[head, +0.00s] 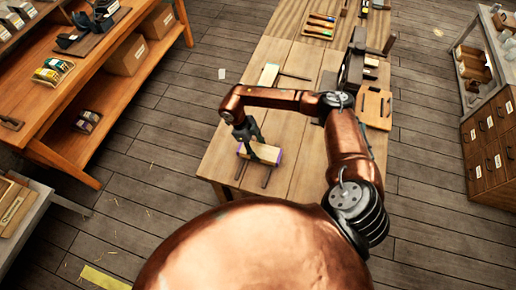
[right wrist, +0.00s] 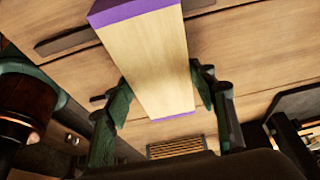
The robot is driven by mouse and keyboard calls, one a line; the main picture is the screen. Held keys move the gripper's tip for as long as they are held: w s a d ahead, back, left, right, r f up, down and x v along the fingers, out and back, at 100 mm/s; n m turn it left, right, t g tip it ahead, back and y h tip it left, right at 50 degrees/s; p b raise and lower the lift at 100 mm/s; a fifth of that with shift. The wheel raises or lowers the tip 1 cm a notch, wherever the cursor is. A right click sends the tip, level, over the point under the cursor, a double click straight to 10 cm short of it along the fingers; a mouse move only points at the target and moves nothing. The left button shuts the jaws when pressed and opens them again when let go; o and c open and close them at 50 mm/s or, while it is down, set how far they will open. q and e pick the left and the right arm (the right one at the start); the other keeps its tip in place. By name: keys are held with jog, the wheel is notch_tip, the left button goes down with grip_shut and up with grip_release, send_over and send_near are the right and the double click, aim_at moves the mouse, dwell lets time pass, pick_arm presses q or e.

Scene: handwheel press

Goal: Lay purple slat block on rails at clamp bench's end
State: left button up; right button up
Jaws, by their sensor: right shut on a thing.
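The purple slat block (head: 265,153) is a pale wooden slat with purple ends. It is over the near left end of the wooden clamp bench (head: 215,160). My right gripper (head: 251,146) is shut on its middle from above. In the right wrist view the block (right wrist: 150,62) runs between the two green fingers of that gripper (right wrist: 163,98). Two dark rails, one at the left (head: 241,169) and one at the right (head: 267,178), show under the block, which crosses them. I cannot tell whether the block touches them. My left gripper is not in view.
A pale slat with a green end (head: 269,75) lies farther up the bench, beside a dark bar (head: 295,76). A dark vise-like fixture (head: 352,70) and a wooden board (head: 375,107) are at the right. An orange shelf unit (head: 60,110) stands left across open floor.

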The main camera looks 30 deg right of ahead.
jog(key=o, duration=1.4)
jog(key=shift+f, duration=0.1)
jog(key=shift+w+a+r, duration=0.1)
jog(key=shift+r, duration=0.15)
jog(key=b+v, duration=0.2)
jog(key=v, duration=0.9)
jog(key=shift+r, duration=0.35)
